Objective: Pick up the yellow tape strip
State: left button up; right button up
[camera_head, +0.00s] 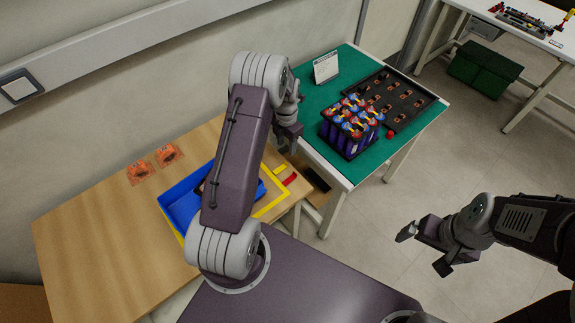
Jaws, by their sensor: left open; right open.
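A short yellow strip (280,169) lies on the wooden table (90,240) near its right edge, beside a short red strip (290,180). I take this to be the yellow tape strip. A longer yellow outline (273,204) runs around the blue tray (180,202), partly hidden by my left arm. My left gripper (287,146) is open, pointing down, and appears just above the yellow strip in the picture; its height over the table is hard to tell. My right gripper (425,252) is open and empty over the floor at right.
A green-topped table (318,115) holds a black crate of coloured cells (350,135), a black tray with holes (405,97) and a white sign (326,67). Two orange items (168,155) lie on the wooden table at left. The table's left part is clear.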

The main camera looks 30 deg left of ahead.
aim_at(286, 162)
pick_arm(q)
jog(key=shift+a+f, duration=0.1)
jog(key=shift+f, duration=1.85)
jog(key=f, duration=0.4)
jog(key=shift+s+d+f+p, duration=0.2)
jog(key=shift+s+f+p, duration=0.1)
jog(key=shift+s, duration=0.1)
jog(key=shift+f, duration=0.3)
jog(key=shift+r, duration=0.1)
jog(key=c, duration=1)
